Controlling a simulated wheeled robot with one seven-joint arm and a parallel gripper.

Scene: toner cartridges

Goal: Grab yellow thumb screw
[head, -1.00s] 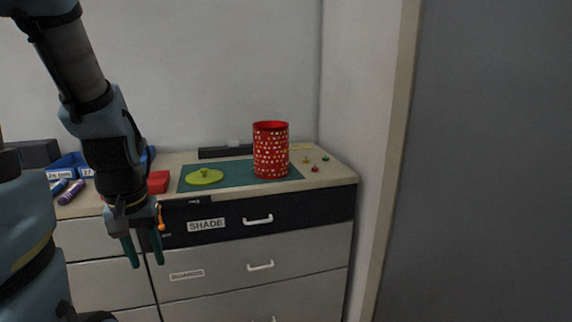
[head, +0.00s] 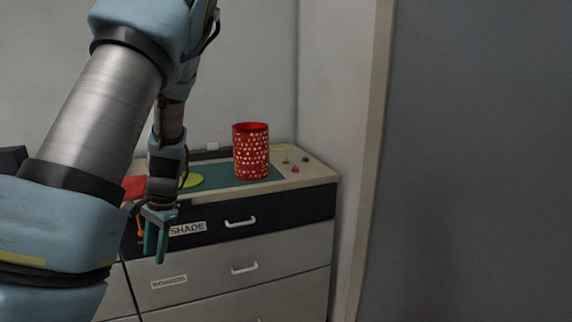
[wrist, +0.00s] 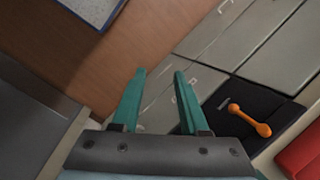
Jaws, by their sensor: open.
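A red one (head: 295,169) and a green one (head: 306,159) lie close by. My gripper (head: 154,256) hangs low in front of the drawers, fingers down, well to the left of and below the screws. Its two teal fingers are apart, with nothing between them, as the wrist view (wrist: 159,75) also shows. The yellow screw is not visible in the wrist view.
A red dotted can (head: 251,158) stands on a teal mat (head: 222,175), left of the screws. A yellow-green lid (head: 192,181) is partly hidden by my arm. An orange piece (wrist: 250,120) is at the dark drawer. A wall (head: 335,100) rises right of the counter.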

